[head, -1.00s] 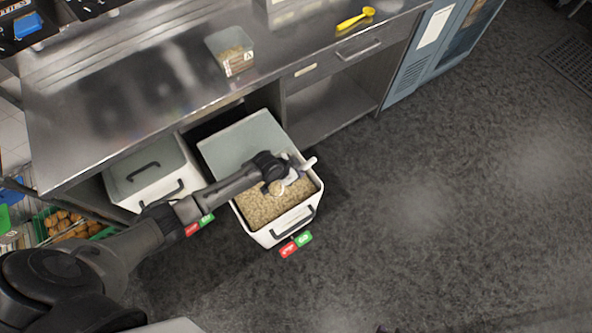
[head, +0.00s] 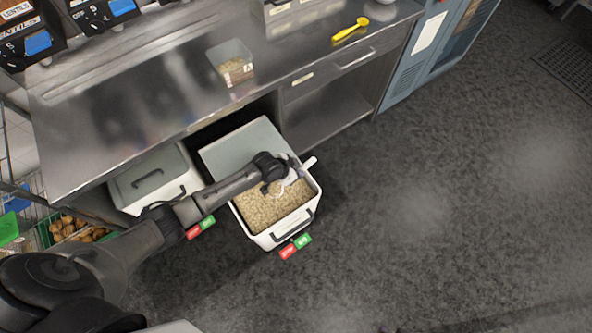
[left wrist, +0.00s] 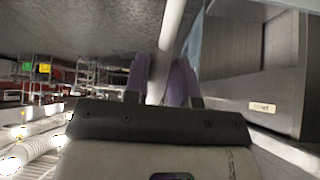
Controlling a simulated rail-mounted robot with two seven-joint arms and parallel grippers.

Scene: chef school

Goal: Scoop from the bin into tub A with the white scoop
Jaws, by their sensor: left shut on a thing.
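The bin (head: 313,205) is a white pulled-out container, part covered by a grey lid, with pale beige grain in its open front half. My left gripper (head: 287,179) is over the back right of that opening, shut on the white scoop (head: 309,163). The scoop's handle points up and right; its bowl is mostly hidden by the gripper, so I cannot tell what it holds. In the left wrist view the white handle (left wrist: 172,35) runs between the two fingers. Tub A (head: 229,52), a clear tub with a label and some grain inside, stands on the steel counter.
A yellow scoop (head: 350,29) lies on the counter to the right of tub A. A second white lidded bin (head: 152,180) stands left of the open one, under the counter (head: 110,130). The counter's front edge lies between the open bin and tub A. Floor at right is clear.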

